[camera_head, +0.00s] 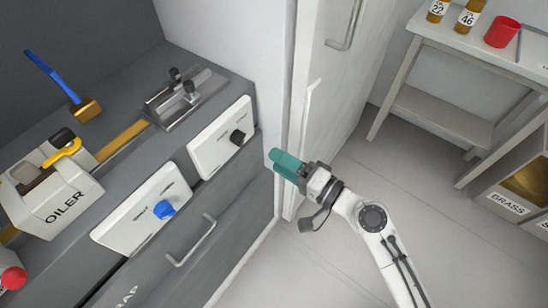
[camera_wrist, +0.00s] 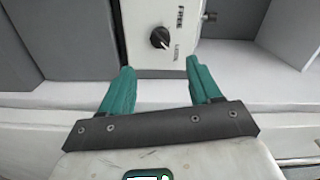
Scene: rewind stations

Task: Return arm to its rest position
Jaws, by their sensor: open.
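My gripper (camera_head: 274,159) has teal fingers and is at the end of my white arm, in the middle of the head view. It hangs in front of the grey bench, near the white door edge. In the wrist view my gripper (camera_wrist: 158,80) is open, with its two teal fingers apart and nothing between them. A white panel with a black knob (camera_head: 238,137) is to the left of the gripper in the head view. The knob also shows in the wrist view (camera_wrist: 160,38), ahead of the fingertips and apart from them.
A white panel with a blue knob (camera_head: 164,209) and a drawer handle (camera_head: 191,240) are at the left. A white table (camera_head: 480,45) bears a red cup (camera_head: 502,32). Bare floor (camera_head: 345,190) lies between.

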